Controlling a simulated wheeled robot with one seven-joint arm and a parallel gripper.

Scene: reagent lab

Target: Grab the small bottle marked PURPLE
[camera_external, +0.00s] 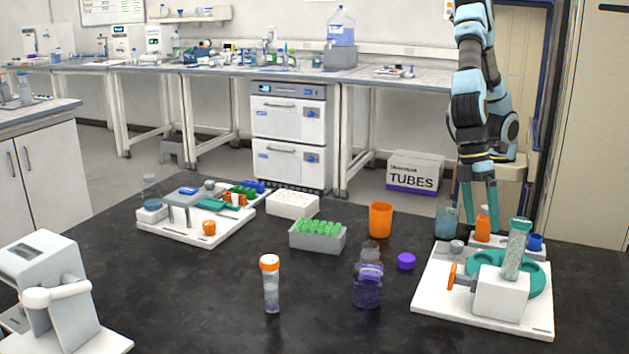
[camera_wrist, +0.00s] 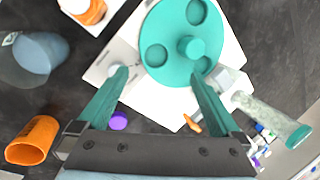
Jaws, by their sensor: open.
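A small clear bottle with purple contents (camera_external: 368,287) stands open on the black table in the external view, front of centre. Its label is too small to read. A loose purple cap (camera_external: 406,261) lies to its right; the cap also shows in the wrist view (camera_wrist: 118,121). My gripper (camera_external: 480,226) hangs fingers down at the right, over the back of the white rack board, away from the purple bottle. Its teal fingers are apart and nothing is between them; in the wrist view my gripper (camera_wrist: 160,79) is over the board. The purple bottle cannot be made out in the wrist view.
The white board (camera_external: 430,302) holds a teal rotor (camera_external: 535,280) and a tilted tube (camera_external: 516,255). An orange cup (camera_external: 380,220), a grey rack of green tubes (camera_external: 318,241) and an orange-capped tube (camera_external: 271,288) stand around the purple bottle. The table's front middle is clear.

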